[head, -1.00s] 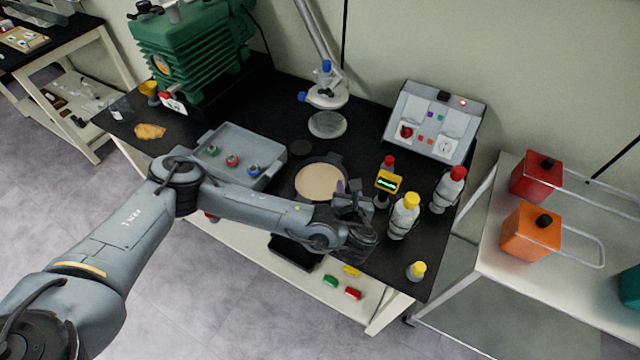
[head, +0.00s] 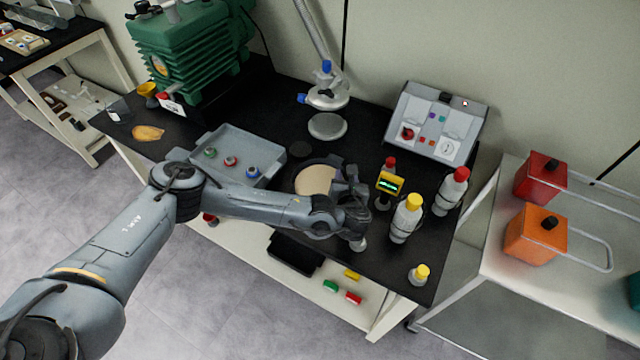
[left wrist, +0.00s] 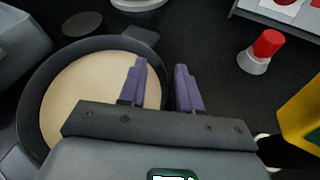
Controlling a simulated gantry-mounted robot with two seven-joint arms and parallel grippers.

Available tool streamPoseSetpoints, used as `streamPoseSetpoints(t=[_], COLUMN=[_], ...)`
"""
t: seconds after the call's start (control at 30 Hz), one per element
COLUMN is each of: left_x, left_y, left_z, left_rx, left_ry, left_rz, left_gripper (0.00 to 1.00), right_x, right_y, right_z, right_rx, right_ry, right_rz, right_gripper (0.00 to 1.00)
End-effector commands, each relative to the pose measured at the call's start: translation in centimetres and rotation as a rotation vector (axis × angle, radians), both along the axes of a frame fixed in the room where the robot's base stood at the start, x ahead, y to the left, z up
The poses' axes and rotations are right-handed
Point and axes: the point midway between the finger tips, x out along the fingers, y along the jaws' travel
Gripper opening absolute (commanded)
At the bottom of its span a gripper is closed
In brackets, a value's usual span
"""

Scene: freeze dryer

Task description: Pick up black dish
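A round dish with a black rim (left wrist: 88,46) and a flat beige filling lies on the black bench; in the head view its filling (head: 314,180) is partly covered by my left gripper (head: 350,182). In the left wrist view, the left gripper's two purple fingers (left wrist: 160,68) are apart, with nothing seen clamped between them. The left finger overlaps the beige filling and the other appears outside the dish, at its right side. Whether either finger touches the rim cannot be told. The dish's near right part is hidden by the gripper. My right gripper is not in view.
A small dark disc (left wrist: 82,25) lies behind the dish. A grey tray (head: 222,143) stands to its left. A yellow device (head: 389,184), a yellow-capped bottle (head: 406,220) and a red-capped bottle (head: 451,191) stand close on the right. The bench's front edge is near.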

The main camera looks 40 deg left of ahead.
Motion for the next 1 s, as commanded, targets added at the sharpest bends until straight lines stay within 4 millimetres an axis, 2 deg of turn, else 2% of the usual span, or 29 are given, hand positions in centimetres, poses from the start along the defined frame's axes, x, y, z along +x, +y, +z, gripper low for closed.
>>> streamPoseSetpoints(t=[0.17,0.37,0.4,1.0], left_x=[-0.01,-0.02,-0.02,-0.01], left_y=[-0.01,-0.02,-0.02,0.01], left_z=[0.03,0.02,0.02,0.31], left_rx=[0.0,0.0,0.0,0.0], left_ry=[0.0,0.0,0.0,-0.001], left_rz=[0.0,0.0,0.0,0.001], left_gripper=[0.32,0.01,0.0,0.0], right_x=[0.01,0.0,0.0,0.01], right_y=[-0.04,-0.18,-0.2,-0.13], right_z=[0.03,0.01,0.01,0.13], right_rx=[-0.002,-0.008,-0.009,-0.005], right_ry=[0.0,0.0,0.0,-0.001], right_rz=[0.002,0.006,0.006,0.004], right_gripper=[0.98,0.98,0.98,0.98])
